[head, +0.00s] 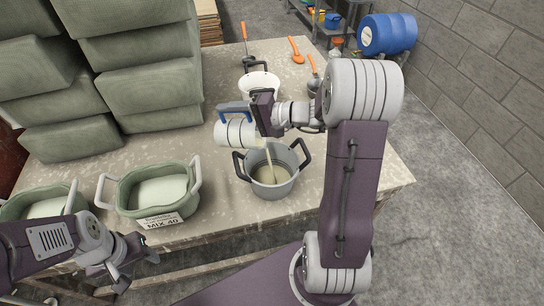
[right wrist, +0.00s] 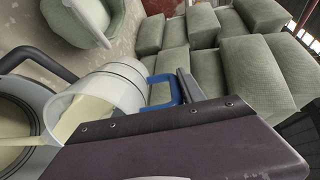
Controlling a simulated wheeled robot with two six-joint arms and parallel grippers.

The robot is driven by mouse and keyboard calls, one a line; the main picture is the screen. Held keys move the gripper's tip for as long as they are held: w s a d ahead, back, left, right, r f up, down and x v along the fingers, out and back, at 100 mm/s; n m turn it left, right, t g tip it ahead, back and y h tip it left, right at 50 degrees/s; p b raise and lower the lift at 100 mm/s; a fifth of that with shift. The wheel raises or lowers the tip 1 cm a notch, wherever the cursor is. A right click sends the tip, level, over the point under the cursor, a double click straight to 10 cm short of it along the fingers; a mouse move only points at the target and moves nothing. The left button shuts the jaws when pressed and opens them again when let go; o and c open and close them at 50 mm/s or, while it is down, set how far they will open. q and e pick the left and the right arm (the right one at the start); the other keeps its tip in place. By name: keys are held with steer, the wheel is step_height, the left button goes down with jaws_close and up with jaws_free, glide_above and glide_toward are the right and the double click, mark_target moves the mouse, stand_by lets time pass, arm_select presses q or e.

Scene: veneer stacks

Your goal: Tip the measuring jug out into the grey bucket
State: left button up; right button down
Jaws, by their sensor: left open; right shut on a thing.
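The measuring jug (head: 234,133) is white and translucent with dark bands and a blue handle. My right gripper (head: 262,116) is shut on it and holds it tilted above the grey bucket's left side. A pale cream stream falls from its lip into the grey bucket (head: 271,187), which has dark side handles and pale liquid inside. In the right wrist view the tilted jug (right wrist: 112,88) and its blue handle show beside the gripper, with the stream at the left over the bucket (right wrist: 12,95). My left gripper (head: 125,272) is open and empty, low at the table's front left.
Two green tubs (head: 122,196) with pale contents stand left of the bucket, one with a "MIX 40" card (head: 162,221). A white pot (head: 259,86) stands behind the jug. Orange-handled tools lie at the back. The table's right side is clear.

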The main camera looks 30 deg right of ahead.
steer(key=shift+s+d+r+y+b, duration=0.15)
steer(key=shift+s+d+y+b, duration=0.2)
steer(key=shift+b, duration=0.25)
steer(key=shift+s+d+r+t+y+b, duration=0.3)
steer(key=shift+t+b, duration=0.2)
steer(key=shift+b, duration=0.35)
